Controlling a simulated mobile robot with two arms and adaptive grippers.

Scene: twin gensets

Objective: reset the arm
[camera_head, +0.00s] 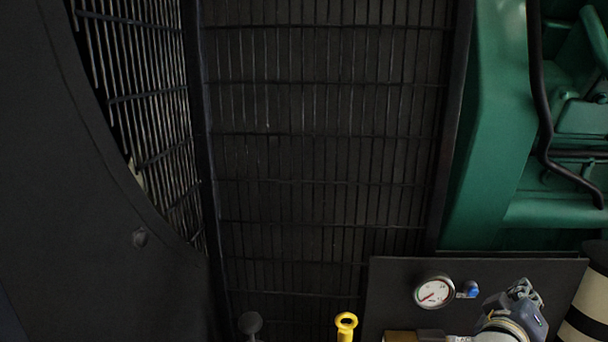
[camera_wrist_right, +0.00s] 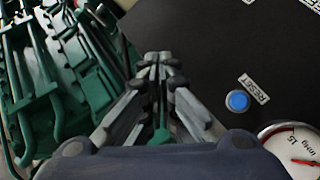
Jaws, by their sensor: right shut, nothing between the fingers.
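My right gripper (camera_head: 524,290) is at the lower right of the head view, in front of a dark panel (camera_head: 400,275). In the right wrist view its fingers (camera_wrist_right: 161,62) are together, with nothing between them. Only part of the right arm shows, at the lower right edge of the head view. My left gripper is not in view.
A round white gauge (camera_head: 434,292) and a blue button (camera_head: 470,289) are left of the gripper; the wrist view shows a RESET label (camera_wrist_right: 254,89) by the button. A yellow ring handle (camera_head: 346,322) and black knob (camera_head: 250,323) stand low. Green machinery (camera_head: 490,130) and a dark grille (camera_head: 320,130) rise behind.

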